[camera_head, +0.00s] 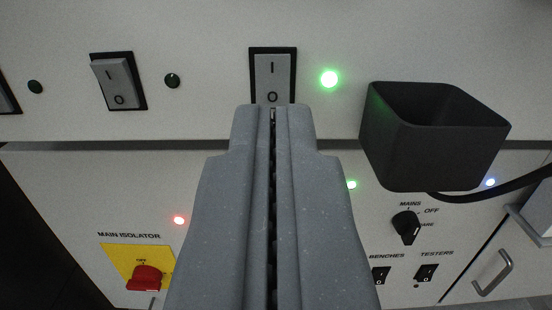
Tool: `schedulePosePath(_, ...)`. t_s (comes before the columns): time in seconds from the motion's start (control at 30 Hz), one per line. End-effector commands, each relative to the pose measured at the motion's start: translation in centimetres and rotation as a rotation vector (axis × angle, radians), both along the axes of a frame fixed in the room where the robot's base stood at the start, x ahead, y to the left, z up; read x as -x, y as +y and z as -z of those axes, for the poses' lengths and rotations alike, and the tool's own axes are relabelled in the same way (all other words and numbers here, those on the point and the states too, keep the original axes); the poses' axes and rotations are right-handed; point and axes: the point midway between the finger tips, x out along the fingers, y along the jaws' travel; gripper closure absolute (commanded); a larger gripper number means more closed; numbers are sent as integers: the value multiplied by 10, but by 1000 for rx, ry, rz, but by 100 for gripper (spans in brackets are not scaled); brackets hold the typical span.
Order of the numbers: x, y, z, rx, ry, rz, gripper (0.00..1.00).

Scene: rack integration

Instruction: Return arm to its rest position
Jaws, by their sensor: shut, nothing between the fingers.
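My gripper (273,110) is in the middle of the head camera view, its two grey fingers together with only a thin dark seam between them. Its tips overlap the lower edge of a rocker switch (272,72) marked I and O on the pale upper panel. I cannot tell whether the tips touch the switch. A green light (329,78) glows just right of that switch. The fingers hide part of the lower panel.
A black open box (430,140) with a cable juts out close to the right of my gripper. Another rocker switch (118,82) is at left. Below are a red isolator knob (146,278) on yellow, a black mains knob (407,225) and a cabinet handle (492,272).

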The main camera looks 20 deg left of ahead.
Motion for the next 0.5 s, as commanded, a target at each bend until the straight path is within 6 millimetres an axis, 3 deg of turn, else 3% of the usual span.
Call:
schedulePosePath(0.37, 1, -2, 1, -2, 2, 5, 100)
schedulePosePath(0.5, 5, -18, 10, -11, 14, 45, 100)
